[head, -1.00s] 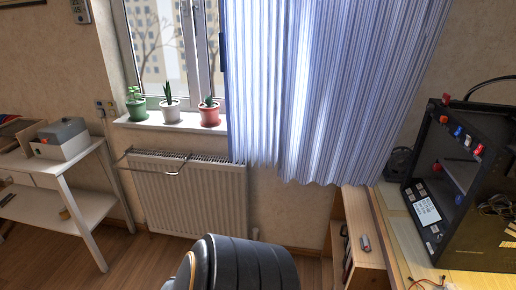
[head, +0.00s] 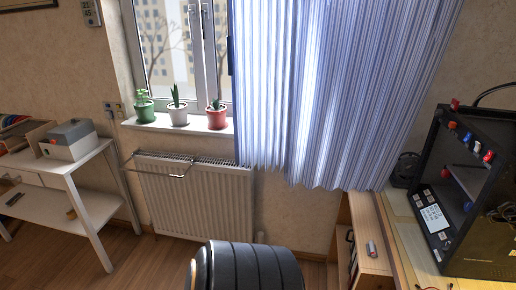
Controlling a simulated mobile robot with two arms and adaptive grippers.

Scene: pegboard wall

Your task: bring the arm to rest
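Neither gripper is in view. A dark ribbed, rounded part at the bottom middle of the head view looks like a link of my own arm, with a small tan patch on its left side. What the arm's end holds, if anything, is hidden below the picture.
A white shelf table (head: 62,167) with a grey-topped box (head: 68,139) stands at left. A radiator (head: 195,200) is below the sill (head: 180,124) with several potted plants. A striped curtain (head: 330,90) hangs in the middle.

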